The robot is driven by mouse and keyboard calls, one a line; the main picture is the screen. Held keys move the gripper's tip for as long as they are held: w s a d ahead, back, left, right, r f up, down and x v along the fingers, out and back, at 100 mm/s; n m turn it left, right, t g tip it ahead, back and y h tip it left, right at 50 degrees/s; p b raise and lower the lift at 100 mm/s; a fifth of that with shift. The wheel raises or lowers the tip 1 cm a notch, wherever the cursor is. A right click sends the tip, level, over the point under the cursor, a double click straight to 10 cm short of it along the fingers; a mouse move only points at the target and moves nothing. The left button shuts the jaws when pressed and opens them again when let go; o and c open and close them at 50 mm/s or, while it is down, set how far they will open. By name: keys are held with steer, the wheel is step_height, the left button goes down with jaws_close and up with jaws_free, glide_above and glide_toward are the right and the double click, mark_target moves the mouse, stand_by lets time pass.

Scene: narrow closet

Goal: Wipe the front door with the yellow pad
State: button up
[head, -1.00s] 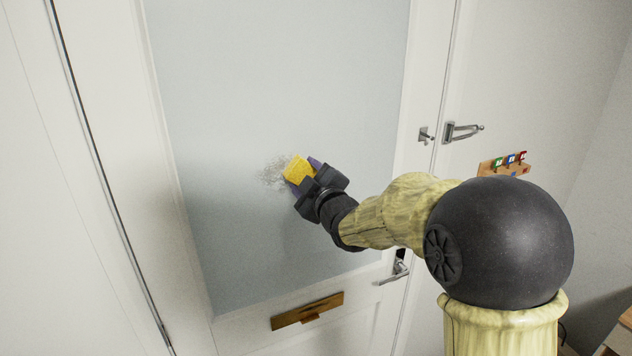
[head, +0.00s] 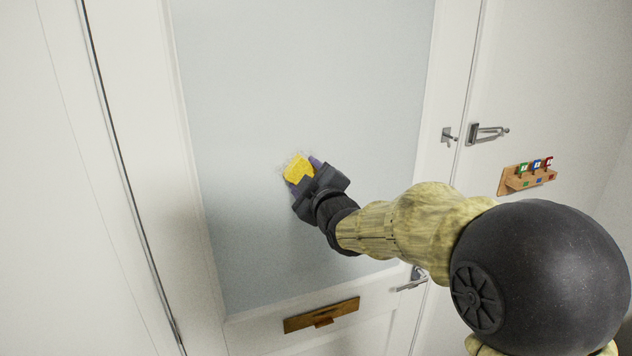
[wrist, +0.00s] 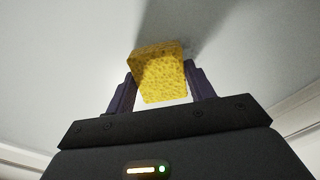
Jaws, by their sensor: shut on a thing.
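The front door (head: 250,120) is white with a large pale grey-blue panel. My gripper (head: 305,172) is shut on the yellow pad (head: 297,167) in front of the middle of this panel. A faint grey smudge (head: 286,157) shows at the pad's upper left edge; whatever lies behind the pad is hidden. In the wrist view the yellow pad (wrist: 160,75) sits between the two dark fingers of my gripper (wrist: 160,88), with the pale panel behind it. The pad looks at or very close to the panel; I cannot tell firm contact.
A brass letter slot (head: 321,315) is low on the door. A metal door handle (head: 411,280) is at its lower right, and a metal latch (head: 486,133) is higher. A wooden key rack (head: 526,176) hangs on the right wall. A white wall stands close on the left.

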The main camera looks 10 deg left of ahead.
mark_target(290, 178)
stand_by(0.3)
steer(key=shift+s+a+f+b, duration=0.1)
steer(key=shift+s+a+b, duration=0.35)
steer(key=shift+a+b, duration=0.4)
steer(key=shift+s+a+b, duration=0.3)
steer(key=shift+s+a, duration=0.1)
steer(key=shift+a, duration=0.2)
steer(key=shift+s+a+b, duration=0.3)
steer(key=shift+s+a, duration=0.2)
steer(key=shift+a, duration=0.25)
steer(key=shift+s+a+b, duration=0.25)
steer(key=shift+s+a, duration=0.2)
steer(key=shift+a, duration=0.25)
steer(key=shift+w+r+p, duration=0.1)
steer(key=shift+r+p, duration=0.4)
steer(key=shift+r, duration=0.5)
